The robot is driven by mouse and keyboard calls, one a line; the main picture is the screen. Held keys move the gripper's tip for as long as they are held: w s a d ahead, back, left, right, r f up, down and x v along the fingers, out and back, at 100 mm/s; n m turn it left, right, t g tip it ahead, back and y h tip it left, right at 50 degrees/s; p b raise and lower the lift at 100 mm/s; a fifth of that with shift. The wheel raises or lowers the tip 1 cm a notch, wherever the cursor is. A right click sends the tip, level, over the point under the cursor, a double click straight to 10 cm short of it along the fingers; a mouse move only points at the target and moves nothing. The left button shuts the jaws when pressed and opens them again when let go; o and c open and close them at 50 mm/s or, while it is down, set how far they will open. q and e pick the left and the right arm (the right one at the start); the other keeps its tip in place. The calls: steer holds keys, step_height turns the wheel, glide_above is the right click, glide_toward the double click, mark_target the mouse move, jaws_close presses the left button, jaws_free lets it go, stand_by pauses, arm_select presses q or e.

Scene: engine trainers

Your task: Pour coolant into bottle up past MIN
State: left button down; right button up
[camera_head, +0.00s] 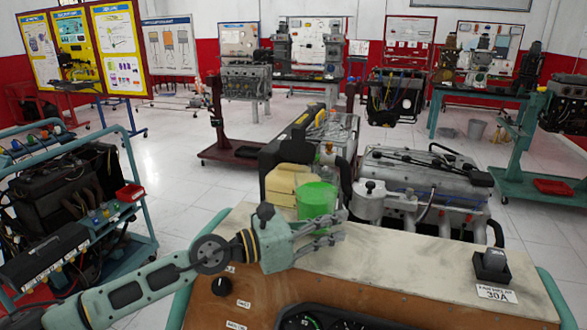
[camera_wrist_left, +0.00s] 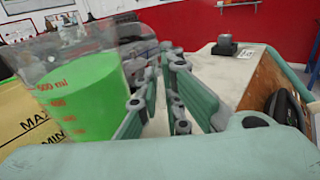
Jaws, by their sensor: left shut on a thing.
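A clear measuring beaker (camera_head: 317,199) with bright green liquid stands over the near bench in the head view. Its red markings show in the left wrist view (camera_wrist_left: 85,95). The pale yellow bottle (camera_head: 284,184) is just left of and behind the beaker. Its MAX and MIN marks (camera_wrist_left: 35,125) show at the left edge of the wrist view; its liquid level cannot be made out. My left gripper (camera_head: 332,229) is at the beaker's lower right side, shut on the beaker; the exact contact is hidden. The beaker looks about upright. My right gripper is out of view.
The bench top (camera_head: 400,265) is mostly clear to the right. A dark switch block (camera_head: 491,264) stands near its right end. An engine (camera_head: 425,180) is behind the bench. A teal trolley (camera_head: 70,220) with an engine unit stands at left.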

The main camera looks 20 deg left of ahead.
mark_target(324, 190)
arm_select(q)
steer(key=shift+w+a+r, duration=0.1)
steer(key=shift+r, duration=0.25)
steer(key=shift+r+p, duration=0.2)
steer(key=shift+p, duration=0.2)
steer(key=r+n+p, duration=0.1)
steer(key=w+r+n+p, duration=0.1)
steer(key=a+r+n+p, duration=0.1)
steer(key=n+p, duration=0.1)
steer(key=shift+w+t, duration=0.25)
steer(key=shift+t, duration=0.05)
steer(key=shift+w+a+r+n+y+p, duration=0.15)
steer(key=shift+w+a+r+n+p, duration=0.1)
steer(key=shift+r+n+p, duration=0.25)
steer(key=shift+w+a+r+n+y+p, duration=0.15)
steer(key=shift+w+r+n+p, duration=0.1)
steer(key=shift+r+n+p, duration=0.25)
steer(key=shift+w+a+r+n+p, duration=0.15)
steer(key=shift+w+r+p, duration=0.05)
steer(key=shift+r+p, duration=0.15)
steer(key=shift+w+a+r+n+p, duration=0.1)
steer(key=shift+w+r+n+p, duration=0.05)
steer(key=shift+w+r+p, duration=0.15)
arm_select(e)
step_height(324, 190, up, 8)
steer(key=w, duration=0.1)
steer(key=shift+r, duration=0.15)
